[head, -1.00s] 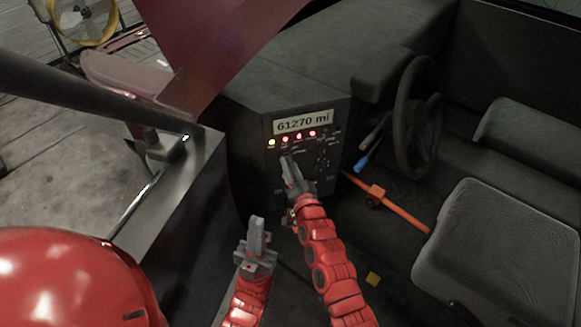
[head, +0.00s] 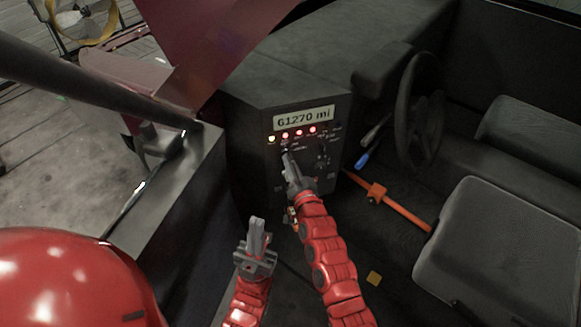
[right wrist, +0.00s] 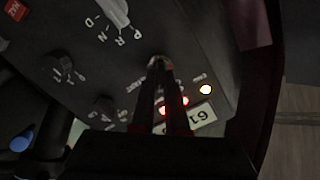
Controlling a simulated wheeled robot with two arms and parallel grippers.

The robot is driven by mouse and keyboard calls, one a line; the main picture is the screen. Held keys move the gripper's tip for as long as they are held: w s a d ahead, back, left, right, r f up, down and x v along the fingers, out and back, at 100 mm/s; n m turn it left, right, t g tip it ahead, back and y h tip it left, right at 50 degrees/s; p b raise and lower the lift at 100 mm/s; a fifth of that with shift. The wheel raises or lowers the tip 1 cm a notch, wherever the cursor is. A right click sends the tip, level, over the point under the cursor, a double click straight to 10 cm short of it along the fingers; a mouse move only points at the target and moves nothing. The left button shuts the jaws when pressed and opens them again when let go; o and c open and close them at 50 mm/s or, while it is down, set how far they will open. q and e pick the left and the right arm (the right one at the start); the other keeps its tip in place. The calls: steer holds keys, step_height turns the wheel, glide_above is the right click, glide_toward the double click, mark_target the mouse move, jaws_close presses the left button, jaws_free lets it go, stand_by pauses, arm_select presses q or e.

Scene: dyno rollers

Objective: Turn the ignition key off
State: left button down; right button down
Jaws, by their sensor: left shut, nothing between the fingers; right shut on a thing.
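The dark dash panel (head: 332,165) faces me, with a lit row of one yellow and several red lamps (head: 299,134) under the 61270 mi display (head: 303,118). My right gripper (head: 286,156) is at the panel below the lamps. In the right wrist view its fingers (right wrist: 159,66) are shut on the ignition key at a round metal lock (right wrist: 158,60). The key itself is mostly hidden between the fingers, so its angle cannot be told. My left gripper (head: 257,226) is shut and empty, lower and apart from the panel.
The gear selector (right wrist: 115,12) and other knobs (right wrist: 63,68) are close to my right gripper. The steering wheel (head: 415,115), a blue-tipped lever (head: 362,160) and an orange bar (head: 405,208) are to the right. A seat (head: 490,240) is at lower right.

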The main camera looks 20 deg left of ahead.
steer(key=shift+f+n+b, duration=0.15)
steer(key=shift+n+b, duration=3.25)
steer(key=shift+n, duration=0.5)
steer(key=c, duration=0.9)
jaws_free()
steer(key=shift+s, duration=0.1)
